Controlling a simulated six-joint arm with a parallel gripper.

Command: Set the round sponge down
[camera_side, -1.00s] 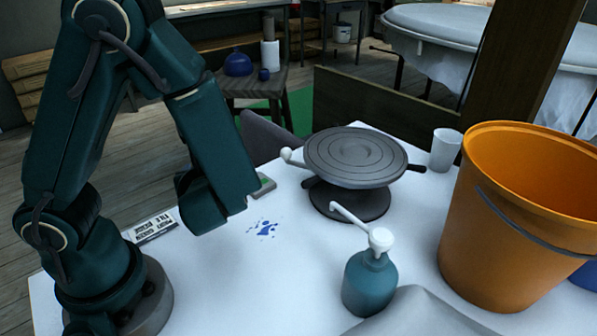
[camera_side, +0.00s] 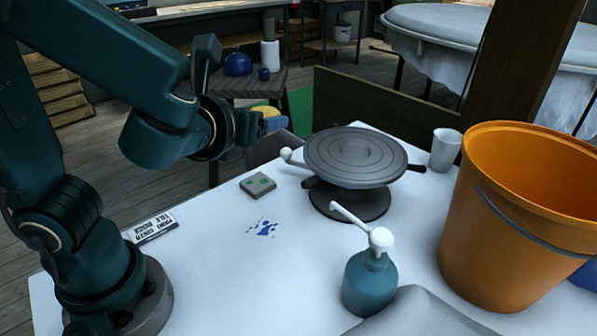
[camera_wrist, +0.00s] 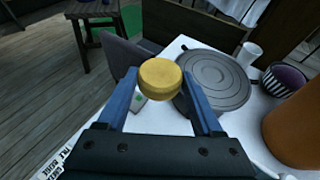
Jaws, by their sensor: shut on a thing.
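The round yellow sponge (camera_wrist: 160,78) is between the blue fingertips of my gripper (camera_wrist: 152,85) in the wrist view, which are shut on it. In the side view the sponge (camera_side: 266,111) shows partly at the end of my gripper (camera_side: 268,122), held up in the air. It is above the table's back left part, left of the grey turntable (camera_side: 354,155). A small grey block with green squares (camera_side: 257,185) lies on the white table below and a little in front of it.
An orange bucket (camera_side: 520,220), a white cup (camera_side: 445,150) and a teal pump bottle (camera_side: 369,284) stand on the table (camera_side: 230,265). Blue splashes (camera_side: 264,229) mark the middle. A printed label (camera_side: 150,227) lies at the left edge. The front left is clear.

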